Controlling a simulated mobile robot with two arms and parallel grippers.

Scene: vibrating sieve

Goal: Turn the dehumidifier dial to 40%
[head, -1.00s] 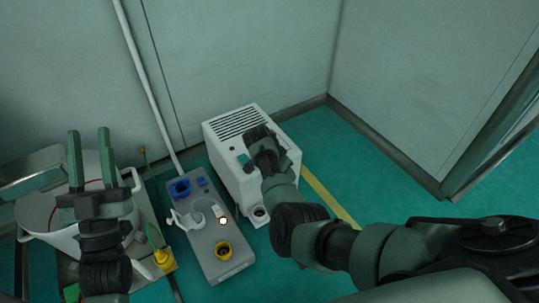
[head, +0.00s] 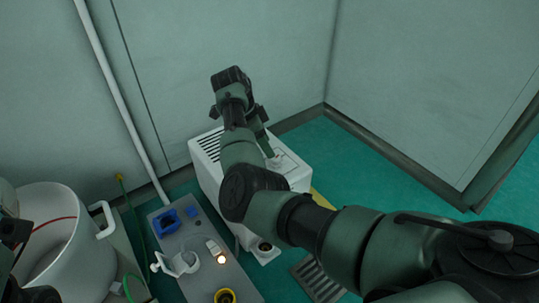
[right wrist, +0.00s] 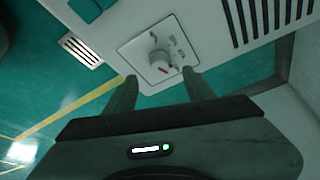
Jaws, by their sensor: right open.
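The dehumidifier (head: 207,165) is a white box with a slotted grille on top, standing on the floor by the wall. My left arm shows only as dark parts at the left edge.
A grey control panel (head: 205,280) with blue, white and yellow parts stands left of the dehumidifier. A white pot (head: 75,262) is at the lower left. Walls close in behind and at right. Green floor (head: 375,185) is clear at right.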

